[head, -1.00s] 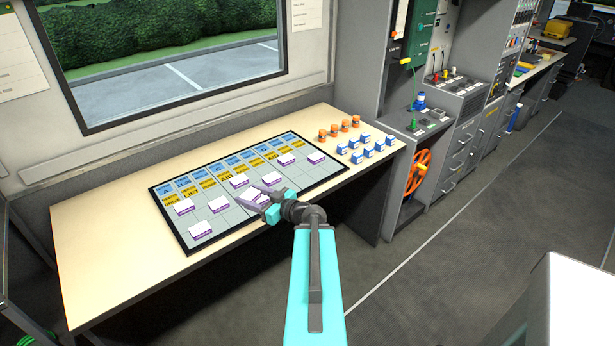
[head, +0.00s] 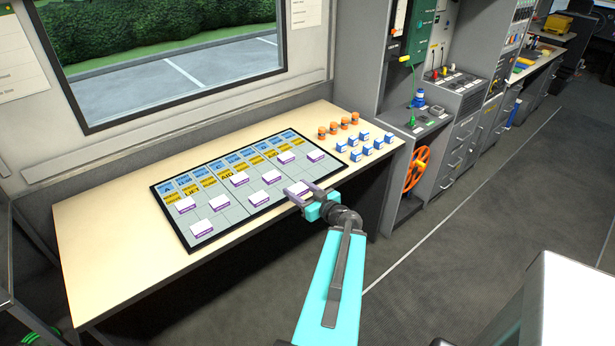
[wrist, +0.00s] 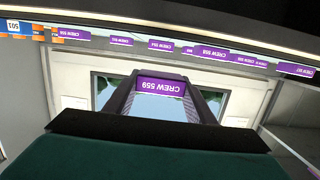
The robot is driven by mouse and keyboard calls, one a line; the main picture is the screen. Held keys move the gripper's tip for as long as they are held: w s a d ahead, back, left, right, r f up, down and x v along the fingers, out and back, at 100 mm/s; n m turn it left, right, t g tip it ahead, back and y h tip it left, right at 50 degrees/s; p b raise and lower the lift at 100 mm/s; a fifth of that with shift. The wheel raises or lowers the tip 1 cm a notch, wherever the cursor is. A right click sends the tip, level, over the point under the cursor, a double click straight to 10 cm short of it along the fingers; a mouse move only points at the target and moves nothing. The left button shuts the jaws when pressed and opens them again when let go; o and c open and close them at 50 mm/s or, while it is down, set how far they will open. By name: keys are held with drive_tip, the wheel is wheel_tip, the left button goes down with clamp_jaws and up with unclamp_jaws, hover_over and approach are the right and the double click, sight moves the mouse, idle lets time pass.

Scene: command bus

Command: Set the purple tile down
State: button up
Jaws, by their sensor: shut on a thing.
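My gripper (head: 299,190) is shut on a purple tile (wrist: 167,85), whose purple face shows between the two dark fingers in the wrist view. In the head view the tile's white top shows at the fingers, over the front right part of the grid board (head: 228,219). I cannot tell whether the tile touches the board. Several other white-topped purple tiles lie on the board, among them one at the left (head: 186,204) and one close to my gripper on its left (head: 258,198).
Blue-and-white blocks (head: 366,149) and orange pieces (head: 334,127) stand on the table right of the board. The table (head: 115,235) is bare at left. A grey cabinet with an orange wheel (head: 416,168) stands to the right.

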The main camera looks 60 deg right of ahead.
drive_tip(key=shift+w+d+f+b, duration=0.25)
drive_tip(key=shift+d+b, duration=0.2)
drive_tip(key=shift+b, duration=1.35)
drive_tip(key=b, duration=0.3)
drive_tip(key=d+b, duration=0.1)
drive_tip(key=b, duration=0.3)
drive_tip(key=shift+w+d, duration=0.25)
drive_tip(key=shift+w+d+r, duration=0.1)
drive_tip(key=shift+w+d, duration=0.05)
drive_tip(key=shift+d, duration=0.3)
drive_tip(key=p, duration=0.1)
hover_over(308, 176)
drive_tip(key=shift+a+f, duration=0.1)
drive_tip(key=shift+f, duration=0.5)
drive_tip(key=shift+f+p, duration=0.3)
drive_tip(key=shift+f, duration=1.45)
drive_tip(key=shift+f, duration=0.1)
drive_tip(key=o, duration=1)
